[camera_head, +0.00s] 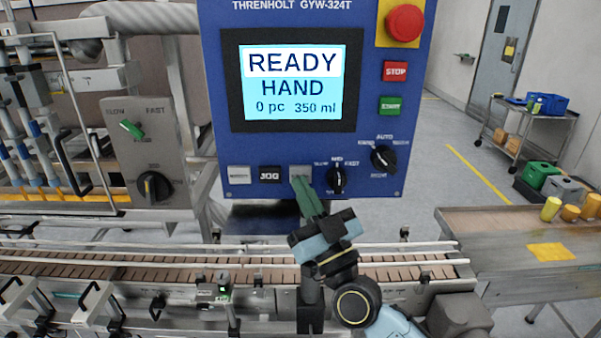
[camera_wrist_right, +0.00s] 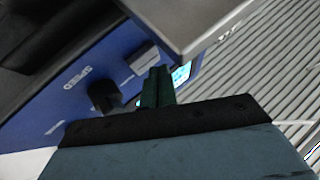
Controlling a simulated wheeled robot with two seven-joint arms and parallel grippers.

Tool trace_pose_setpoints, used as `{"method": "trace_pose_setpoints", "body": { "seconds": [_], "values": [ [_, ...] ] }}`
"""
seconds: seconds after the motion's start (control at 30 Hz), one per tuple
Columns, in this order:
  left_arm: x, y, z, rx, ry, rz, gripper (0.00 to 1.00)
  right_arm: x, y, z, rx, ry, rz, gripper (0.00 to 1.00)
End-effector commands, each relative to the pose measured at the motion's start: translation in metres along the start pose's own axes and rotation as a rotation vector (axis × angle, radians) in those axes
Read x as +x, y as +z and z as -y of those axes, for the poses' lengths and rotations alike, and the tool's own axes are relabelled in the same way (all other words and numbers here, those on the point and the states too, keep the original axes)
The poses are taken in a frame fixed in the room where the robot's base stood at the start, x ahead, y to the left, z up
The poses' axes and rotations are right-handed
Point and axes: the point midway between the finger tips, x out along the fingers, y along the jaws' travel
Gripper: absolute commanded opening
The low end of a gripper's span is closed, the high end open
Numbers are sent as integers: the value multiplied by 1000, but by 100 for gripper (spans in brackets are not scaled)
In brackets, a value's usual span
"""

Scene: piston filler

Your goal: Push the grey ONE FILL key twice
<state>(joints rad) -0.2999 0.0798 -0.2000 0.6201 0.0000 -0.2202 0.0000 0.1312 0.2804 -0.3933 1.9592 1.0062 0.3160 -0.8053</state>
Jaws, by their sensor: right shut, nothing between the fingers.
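The blue control panel (camera_head: 300,145) has a row of keys along its lower edge. The grey key (camera_head: 300,171) is right of the black JOG key (camera_head: 270,175), and its lower part is hidden behind my fingertips. My right gripper (camera_head: 302,184) is shut and empty, its green fingers pointing up at this key. The fingertips overlap the key in the head view; I cannot tell whether they touch it. In the right wrist view the shut fingers (camera_wrist_right: 157,87) are close to a pale key (camera_wrist_right: 145,57). The screen (camera_head: 293,83) reads READY, HAND, 0 pc, 350 ml. My left gripper is not in view.
A white key (camera_head: 239,175) is left of JOG. A black speed knob (camera_head: 337,180) is close right of my fingers, with a mode knob (camera_head: 383,158) beyond. STOP (camera_head: 396,71), START (camera_head: 390,105) and a red emergency button (camera_head: 405,23) are higher up. A conveyor (camera_head: 150,271) runs below.

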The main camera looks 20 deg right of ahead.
Motion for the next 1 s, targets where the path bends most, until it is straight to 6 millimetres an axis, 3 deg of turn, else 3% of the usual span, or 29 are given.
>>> {"method": "trace_pose_setpoints", "body": {
  "seconds": [0.47,1.0],
  "values": [
    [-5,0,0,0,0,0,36,-6,-5,5,1,0,0,0],
    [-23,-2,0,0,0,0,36,-37,-28,28,2,0,-1,0]
  ]
}}
